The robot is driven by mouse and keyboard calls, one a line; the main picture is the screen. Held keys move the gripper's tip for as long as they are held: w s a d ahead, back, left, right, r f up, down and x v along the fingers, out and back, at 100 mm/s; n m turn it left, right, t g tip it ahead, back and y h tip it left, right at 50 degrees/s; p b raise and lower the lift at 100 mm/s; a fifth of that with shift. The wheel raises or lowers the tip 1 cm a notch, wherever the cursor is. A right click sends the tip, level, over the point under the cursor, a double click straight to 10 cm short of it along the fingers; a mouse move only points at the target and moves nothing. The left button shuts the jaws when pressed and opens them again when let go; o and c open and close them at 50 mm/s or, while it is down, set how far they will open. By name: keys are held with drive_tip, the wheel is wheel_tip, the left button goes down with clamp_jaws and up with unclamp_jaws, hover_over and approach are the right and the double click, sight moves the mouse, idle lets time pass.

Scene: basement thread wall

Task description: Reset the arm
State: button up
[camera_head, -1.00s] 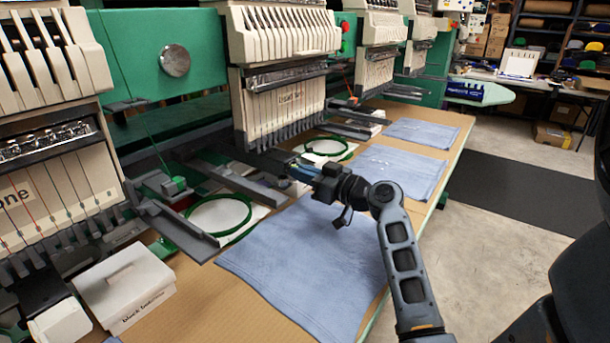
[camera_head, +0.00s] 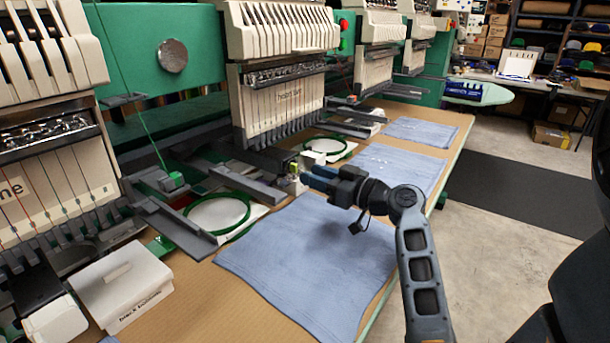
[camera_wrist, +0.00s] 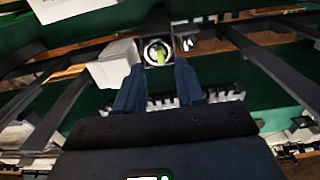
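My gripper (camera_head: 308,176) is in front of the middle embroidery machine (camera_head: 280,105), above the far edge of a blue cloth (camera_head: 300,255). In the wrist view my gripper (camera_wrist: 159,72) shows its two dark fingers spread apart, with nothing clasped between them. A round metal part with a yellow-green piece (camera_wrist: 158,52) lies beyond the fingertips. In the head view a small pale and yellow-green spot (camera_head: 294,178) shows just past the fingertips. I cannot tell whether the fingers touch it.
A white lidded box (camera_head: 120,285) stands on the table at the lower left. Green hoops (camera_head: 218,213) and machine arms are left of my gripper. More blue cloths (camera_head: 422,132) lie along the table. The floor (camera_head: 490,235) to the right is clear.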

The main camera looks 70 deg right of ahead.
drive_tip(key=v, duration=0.3)
drive_tip(key=shift+s, duration=0.3)
